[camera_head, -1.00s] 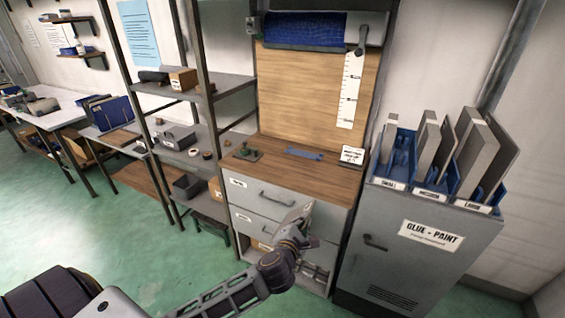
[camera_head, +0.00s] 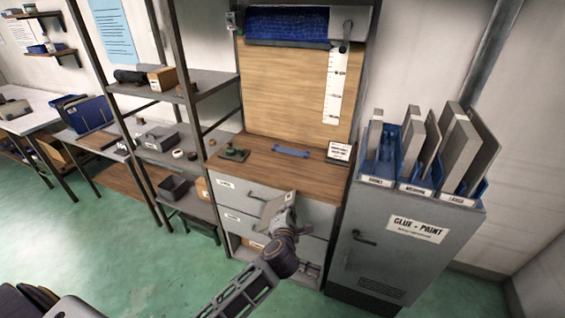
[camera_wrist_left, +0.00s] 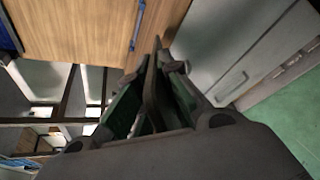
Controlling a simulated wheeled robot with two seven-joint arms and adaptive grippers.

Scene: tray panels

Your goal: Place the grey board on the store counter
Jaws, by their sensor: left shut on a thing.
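My left gripper (camera_head: 284,218) is shut on a small light-grey board (camera_head: 272,208), held tilted in front of the drawers. In the left wrist view the board (camera_wrist_left: 157,88) shows nearly edge-on between the two fingers (camera_wrist_left: 153,110). A wooden counter top (camera_head: 262,170) above grey drawers is likely the store counter; it lies behind and above the board. The board appears apart from it. My right gripper is not in view.
On the counter are a green tool (camera_head: 234,154), a blue strip (camera_head: 291,151) and a small sign (camera_head: 340,151). A grey cabinet (camera_head: 385,250) with blue racks of panels stands right. Metal shelves (camera_head: 160,150) stand left. The counter's middle front is clear.

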